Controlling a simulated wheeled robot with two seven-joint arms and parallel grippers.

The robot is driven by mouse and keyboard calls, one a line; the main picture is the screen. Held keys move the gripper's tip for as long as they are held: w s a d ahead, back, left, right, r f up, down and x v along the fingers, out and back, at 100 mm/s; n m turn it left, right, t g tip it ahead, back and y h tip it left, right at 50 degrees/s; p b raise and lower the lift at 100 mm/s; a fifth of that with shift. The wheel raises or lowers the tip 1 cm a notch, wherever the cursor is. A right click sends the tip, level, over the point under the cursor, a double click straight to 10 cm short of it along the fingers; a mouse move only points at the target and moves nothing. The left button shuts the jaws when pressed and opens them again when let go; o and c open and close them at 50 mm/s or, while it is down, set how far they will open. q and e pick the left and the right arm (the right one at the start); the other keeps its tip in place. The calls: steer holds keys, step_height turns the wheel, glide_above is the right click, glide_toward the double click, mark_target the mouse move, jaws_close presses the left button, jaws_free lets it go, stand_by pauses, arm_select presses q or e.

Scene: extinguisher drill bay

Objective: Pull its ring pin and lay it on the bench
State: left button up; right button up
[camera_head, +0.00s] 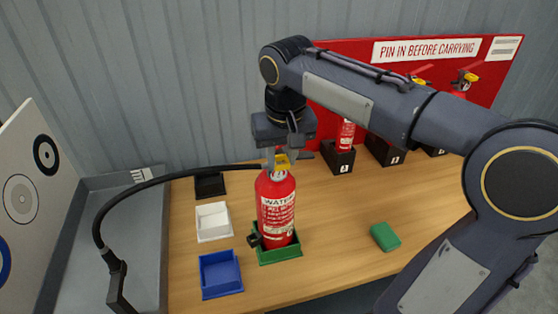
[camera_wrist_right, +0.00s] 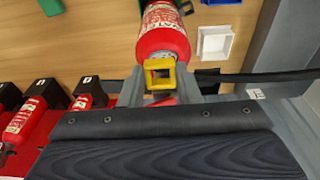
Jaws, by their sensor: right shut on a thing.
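A red extinguisher (camera_head: 276,207) with a white label stands upright in a green tray (camera_head: 280,256) on the wooden bench (camera_head: 335,215). It also shows in the right wrist view (camera_wrist_right: 163,35). My right gripper (camera_head: 283,152) is above its top, pointing down. It is shut on the yellow square ring pin (camera_wrist_right: 160,74), which sits between the fingers in the right wrist view. In the head view the yellow ring (camera_head: 282,162) is close against the extinguisher's top; I cannot tell whether the pin is still in. My left gripper is not in view.
A black hose (camera_head: 150,183) arcs left to a nozzle (camera_head: 118,285). Black (camera_head: 209,187), white (camera_head: 213,221) and blue (camera_head: 221,274) trays stand left of the extinguisher. A green block (camera_head: 385,236) lies right. More extinguishers (camera_head: 345,137) stand behind. Bench between is clear.

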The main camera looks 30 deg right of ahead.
steer(key=shift+s, duration=0.15)
steer(key=shift+s+a+f+b, duration=0.15)
steer(key=shift+s+a+b, duration=0.1)
steer(key=shift+s, duration=0.75)
steer(key=shift+s+a+f+b, duration=0.1)
steer(key=shift+s+a+b, duration=0.15)
steer(key=shift+s, duration=0.7)
steer(key=shift+s+a, duration=0.1)
steer(key=shift+s, duration=0.35)
jaws_close()
steer(key=shift+s, duration=0.1)
steer(key=shift+s+a, duration=0.2)
steer(key=shift+s, duration=0.45)
steer(key=shift+s+a, duration=0.15)
steer(key=shift+s, duration=0.45)
steer(key=shift+w, duration=0.1)
